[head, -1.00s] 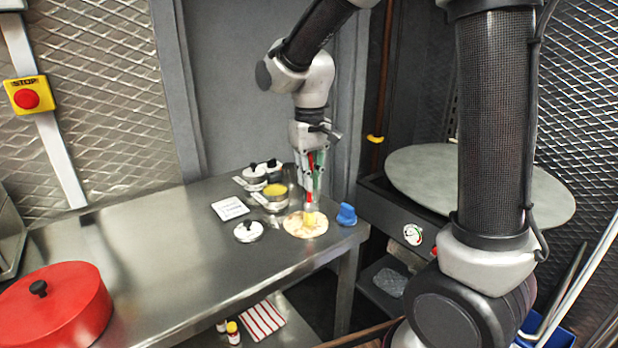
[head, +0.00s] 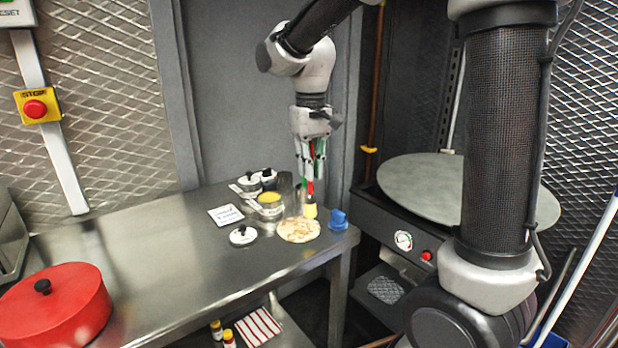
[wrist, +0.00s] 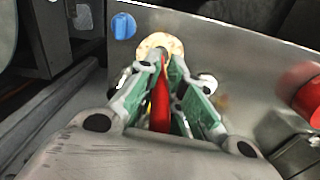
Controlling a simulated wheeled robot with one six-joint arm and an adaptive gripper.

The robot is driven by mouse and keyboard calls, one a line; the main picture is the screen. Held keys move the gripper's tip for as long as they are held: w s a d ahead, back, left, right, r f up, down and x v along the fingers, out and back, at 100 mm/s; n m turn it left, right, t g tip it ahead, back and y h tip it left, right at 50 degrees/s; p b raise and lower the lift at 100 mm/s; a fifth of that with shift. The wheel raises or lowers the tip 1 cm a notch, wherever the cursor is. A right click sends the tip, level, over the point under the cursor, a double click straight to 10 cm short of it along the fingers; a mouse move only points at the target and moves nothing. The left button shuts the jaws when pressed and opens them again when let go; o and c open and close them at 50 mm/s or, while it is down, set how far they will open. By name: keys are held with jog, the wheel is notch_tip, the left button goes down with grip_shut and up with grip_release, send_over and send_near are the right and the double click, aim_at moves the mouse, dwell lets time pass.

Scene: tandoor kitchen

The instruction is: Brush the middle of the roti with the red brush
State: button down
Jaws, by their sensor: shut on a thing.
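The roti (head: 299,230) is a flat pale round with brown patches, lying on the steel table near its right end. It also shows in the wrist view (wrist: 149,44), partly hidden by my gripper. My gripper (head: 311,172) is shut on the red brush (head: 310,188), which hangs upright with its yellow bristle end down. In the head view the bristles overlap the far right edge of the roti; I cannot tell whether they touch it. In the wrist view the red handle (wrist: 160,105) sits between the green finger pads, and the bristles are mostly hidden.
Behind the roti stand a pot of yellow stuff (head: 269,203) and lidded pots (head: 250,183). A blue object (head: 338,219) sits close on the right. A lid (head: 242,235), a white card (head: 226,215) and a red pot (head: 58,303) lie left. The table's front middle is clear.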

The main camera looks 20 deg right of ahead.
jog(key=shift+r, duration=1.15)
